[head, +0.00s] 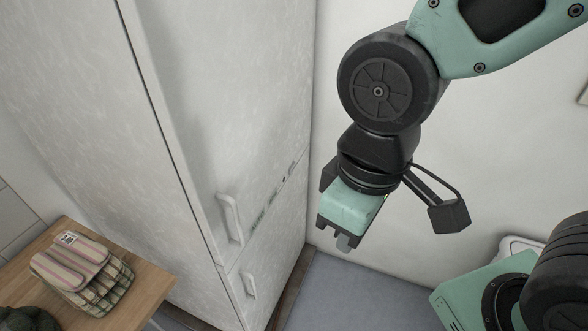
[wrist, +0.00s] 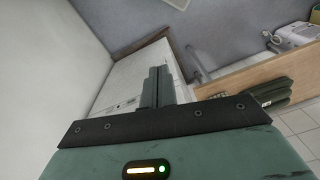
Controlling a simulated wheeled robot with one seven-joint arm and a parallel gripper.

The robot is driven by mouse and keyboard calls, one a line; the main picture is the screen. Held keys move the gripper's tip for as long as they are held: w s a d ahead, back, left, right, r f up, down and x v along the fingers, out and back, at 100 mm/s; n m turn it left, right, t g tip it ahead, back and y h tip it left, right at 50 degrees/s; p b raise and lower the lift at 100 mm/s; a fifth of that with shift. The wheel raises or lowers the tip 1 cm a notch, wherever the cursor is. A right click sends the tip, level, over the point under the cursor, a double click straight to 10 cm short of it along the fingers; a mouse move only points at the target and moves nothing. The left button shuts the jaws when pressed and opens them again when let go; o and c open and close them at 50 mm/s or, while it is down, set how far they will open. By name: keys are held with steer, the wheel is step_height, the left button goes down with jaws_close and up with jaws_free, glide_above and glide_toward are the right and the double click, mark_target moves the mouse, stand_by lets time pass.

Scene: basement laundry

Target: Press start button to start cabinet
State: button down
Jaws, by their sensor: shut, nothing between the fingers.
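The tall white cabinet (head: 190,130) stands left of my gripper in the head view, with two vertical handles, an upper one (head: 230,217) and a lower one (head: 249,285). A row of small dark markings (head: 258,222) runs along its front between the doors; I cannot pick out a start button among them. My gripper (head: 344,242) points down, right of the cabinet and apart from it in the picture. In the wrist view the fingers (wrist: 158,84) are shut together and empty, with the pale cabinet front (wrist: 122,88) behind them, partly hidden.
A wooden table (head: 150,285) at the lower left holds folded striped cloths (head: 85,270) and a dark item (head: 28,319). A white wall (head: 480,140) stands behind my arm. Blue-grey floor (head: 350,290) shows clear below my gripper.

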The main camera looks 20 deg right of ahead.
steer(key=n+t+y+b, duration=0.1)
steer(key=n+t+b, duration=1.3)
steer(key=n+b, duration=1.8)
glide_toward(292, 168)
steer(key=w+d+f+n+p, duration=0.1)
steer(key=d+f+n+p, duration=0.25)
steer(key=d, duration=0.55)
steer(key=shift+w+d+f, duration=0.1)
steer(key=shift+w+f, duration=0.05)
steer(key=shift+f, duration=0.05)
steer(key=w+a, duration=0.5)
steer(key=a, duration=0.2)
steer(key=shift+w, duration=0.25)
